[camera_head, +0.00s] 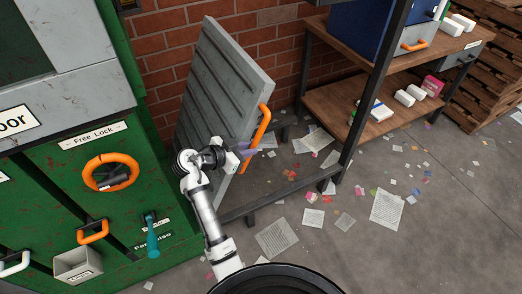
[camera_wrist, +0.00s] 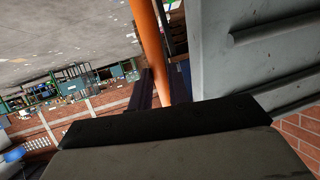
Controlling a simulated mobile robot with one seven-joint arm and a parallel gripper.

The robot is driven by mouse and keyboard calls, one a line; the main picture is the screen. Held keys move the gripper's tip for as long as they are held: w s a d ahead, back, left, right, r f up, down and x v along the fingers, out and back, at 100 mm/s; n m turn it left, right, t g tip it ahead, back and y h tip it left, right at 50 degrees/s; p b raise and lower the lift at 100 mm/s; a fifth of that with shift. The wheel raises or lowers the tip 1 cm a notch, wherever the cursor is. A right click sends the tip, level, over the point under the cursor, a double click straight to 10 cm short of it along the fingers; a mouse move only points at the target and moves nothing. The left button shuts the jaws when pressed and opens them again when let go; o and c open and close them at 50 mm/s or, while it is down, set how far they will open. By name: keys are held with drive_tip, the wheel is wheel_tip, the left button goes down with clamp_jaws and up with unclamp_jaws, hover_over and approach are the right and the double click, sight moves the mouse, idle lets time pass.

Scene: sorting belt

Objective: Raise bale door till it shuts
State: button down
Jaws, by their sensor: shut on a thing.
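The bale door (camera_head: 215,100) is a grey ribbed panel. It stands tilted in front of the brick wall, to the right of the green machine (camera_head: 60,185), open and angled away from it. An orange handle (camera_head: 262,125) runs along its right edge. My gripper (camera_head: 247,153) is at the lower part of this handle and shut on it. In the wrist view the orange handle (camera_wrist: 148,45) passes between my dark fingers (camera_wrist: 152,92), and the grey door face (camera_wrist: 250,50) fills the right side. The exact finger contact is partly hidden.
The green machine has an orange ring wheel (camera_head: 112,172) labelled "Free Lock", an orange handle (camera_head: 93,232) and a teal lever (camera_head: 152,238). A wooden shelf table (camera_head: 345,105) with dark legs stands right of the door. Paper scraps litter the open floor (camera_head: 440,220).

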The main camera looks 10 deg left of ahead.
drive_tip(key=v, duration=0.3)
drive_tip(key=shift+w+a, duration=0.1)
drive_tip(key=shift+a, duration=0.2)
drive_tip(key=c, duration=1.3)
unclamp_jaws()
drive_tip(key=b+v, duration=0.1)
drive_tip(key=v, duration=0.6)
drive_tip(key=shift+a+f+b, duration=0.15)
drive_tip(key=shift+a+b, duration=0.05)
drive_tip(key=shift+b, duration=0.2)
